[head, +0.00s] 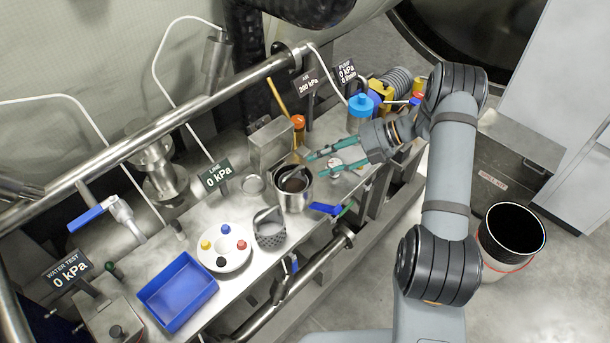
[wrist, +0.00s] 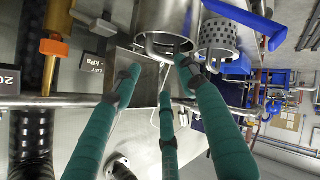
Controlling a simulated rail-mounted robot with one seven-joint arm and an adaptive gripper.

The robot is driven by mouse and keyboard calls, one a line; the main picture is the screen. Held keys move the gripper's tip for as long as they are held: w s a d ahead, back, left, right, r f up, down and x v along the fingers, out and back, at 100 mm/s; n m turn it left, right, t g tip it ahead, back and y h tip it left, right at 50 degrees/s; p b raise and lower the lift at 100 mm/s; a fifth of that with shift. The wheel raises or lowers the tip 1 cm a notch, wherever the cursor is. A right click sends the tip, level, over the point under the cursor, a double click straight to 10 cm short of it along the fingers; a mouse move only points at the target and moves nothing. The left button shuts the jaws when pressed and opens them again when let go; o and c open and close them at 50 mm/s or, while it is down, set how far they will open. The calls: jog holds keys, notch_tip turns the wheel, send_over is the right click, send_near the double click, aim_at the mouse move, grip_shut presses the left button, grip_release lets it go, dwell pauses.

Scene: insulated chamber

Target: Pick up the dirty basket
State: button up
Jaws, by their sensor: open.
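A grey perforated basket (head: 270,232) with a handle stands on the steel bench in the head view. It also shows at the upper right of the wrist view (wrist: 218,36). A steel pot (head: 296,197) stands just behind it, with something dark and a handle inside its mouth. The pot also shows at the top of the wrist view (wrist: 160,17). I cannot tell for sure which of these is the dirty basket. My gripper (head: 315,164), with teal fingers, is open and empty, to the right of the pot's rim and apart from the perforated basket.
A steel box (head: 270,143) stands behind the pot. A white round holder (head: 224,249) with coloured knobs and a blue tray (head: 178,294) are to the left. A blue-capped bottle (head: 360,112) stands beyond my gripper. A steel rail (head: 190,110) runs along the back.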

aim_at(294, 172)
jog(key=shift+p+x, duration=1.1)
jog(key=shift+x, duration=3.75)
jog(key=shift+s+r, duration=0.1)
jog(key=shift+s, duration=0.1)
jog(key=shift+c, duration=1.2)
jog(key=shift+s, duration=0.1)
jog(key=c, duration=0.7)
jog(key=shift+a, duration=0.1)
grip_shut()
